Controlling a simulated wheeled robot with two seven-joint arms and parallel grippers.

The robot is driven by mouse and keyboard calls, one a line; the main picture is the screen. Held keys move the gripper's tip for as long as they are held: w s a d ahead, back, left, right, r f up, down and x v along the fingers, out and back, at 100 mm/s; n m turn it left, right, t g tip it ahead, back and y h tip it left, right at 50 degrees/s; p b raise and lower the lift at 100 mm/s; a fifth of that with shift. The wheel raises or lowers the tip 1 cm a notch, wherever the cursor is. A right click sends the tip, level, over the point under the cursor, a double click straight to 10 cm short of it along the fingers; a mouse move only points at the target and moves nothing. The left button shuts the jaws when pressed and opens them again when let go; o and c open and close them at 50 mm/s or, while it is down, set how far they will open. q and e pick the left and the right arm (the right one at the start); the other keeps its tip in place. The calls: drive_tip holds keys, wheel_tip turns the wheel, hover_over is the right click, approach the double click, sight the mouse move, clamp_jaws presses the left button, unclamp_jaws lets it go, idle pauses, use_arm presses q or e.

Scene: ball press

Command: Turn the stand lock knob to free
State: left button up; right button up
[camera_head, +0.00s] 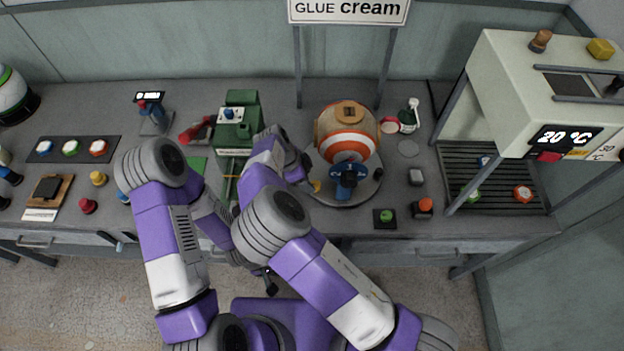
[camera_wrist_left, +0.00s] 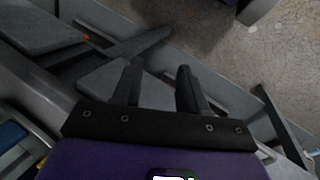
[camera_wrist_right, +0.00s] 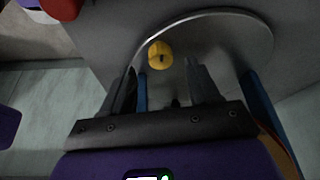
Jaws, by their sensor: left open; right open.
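A small yellow knob (camera_head: 316,186) sits at the left front edge of the round grey stand (camera_head: 367,193), under a white and orange ball (camera_head: 330,124). In the right wrist view the yellow knob (camera_wrist_right: 160,55) has a dark mark in its middle, and the stand's disc (camera_wrist_right: 240,35) spreads behind it. My right gripper (camera_wrist_right: 161,78) is open, with the knob just beyond and between its fingertips; no contact is visible. In the head view my right gripper (camera_head: 304,170) is near the stand's left side. My left gripper (camera_head: 270,283) is open and empty below the bench's front edge; it also shows in the left wrist view (camera_wrist_left: 158,72).
A green machine (camera_head: 240,115) stands left of the ball. A blue-topped piece (camera_head: 347,178) stands at the stand's front. A green button (camera_head: 386,215) and an orange button (camera_head: 425,205) lie to the right. A pale oven-like unit (camera_head: 520,90) fills the right end.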

drive_tip(key=x, duration=0.5)
drive_tip(key=shift+c, duration=0.2)
drive_tip(key=c, duration=1)
